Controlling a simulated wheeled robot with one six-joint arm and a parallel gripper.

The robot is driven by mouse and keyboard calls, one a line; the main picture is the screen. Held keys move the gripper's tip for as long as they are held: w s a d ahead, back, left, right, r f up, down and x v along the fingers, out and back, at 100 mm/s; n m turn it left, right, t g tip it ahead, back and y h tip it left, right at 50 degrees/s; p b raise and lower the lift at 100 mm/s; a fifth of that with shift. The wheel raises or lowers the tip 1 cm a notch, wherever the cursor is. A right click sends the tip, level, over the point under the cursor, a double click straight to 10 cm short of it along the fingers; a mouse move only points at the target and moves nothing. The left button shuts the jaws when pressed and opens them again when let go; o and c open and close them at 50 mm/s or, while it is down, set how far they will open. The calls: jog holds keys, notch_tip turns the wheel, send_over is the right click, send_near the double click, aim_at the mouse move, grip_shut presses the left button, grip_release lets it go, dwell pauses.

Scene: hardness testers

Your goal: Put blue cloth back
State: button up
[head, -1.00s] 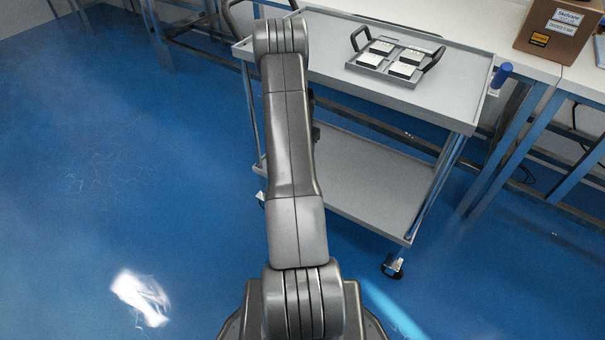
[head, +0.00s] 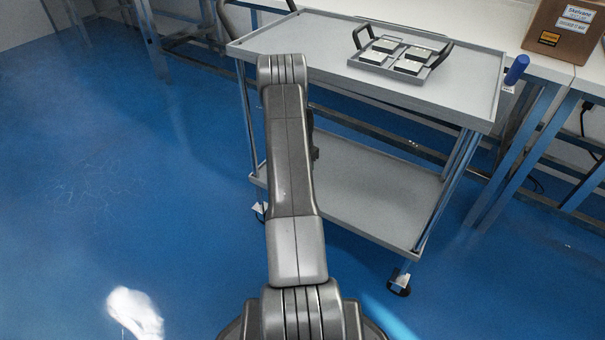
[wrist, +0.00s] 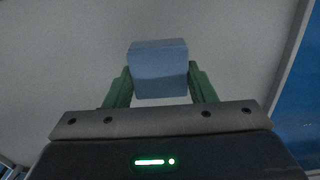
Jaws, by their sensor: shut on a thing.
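A blue block-shaped thing, which I take for the folded blue cloth (wrist: 158,67), is in the wrist view between the green fingers of my gripper (wrist: 160,82). The fingers are shut on its two sides. Its far side is hidden. Behind it is a plain grey surface. In the head view my arm points toward the grey trolley, and neither my gripper nor the held cloth can be seen there.
The grey trolley (head: 285,40) has a lower shelf (head: 375,195). On its top, a tray (head: 385,66) with handles holds several pale blocks. A blue cylinder (head: 516,70) is at its right corner. A brown box (head: 560,35) stands on the bench behind.

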jog(key=shift+f, duration=1.1)
jog(key=shift+f, duration=0.1)
jog(key=shift+f+b, duration=0.15)
jog(key=shift+b, duration=0.2)
jog(key=o, duration=1)
notch_tip(320, 180, up, 8)
jog(key=p, duration=0.3)
jog(key=shift+s, duration=0.1)
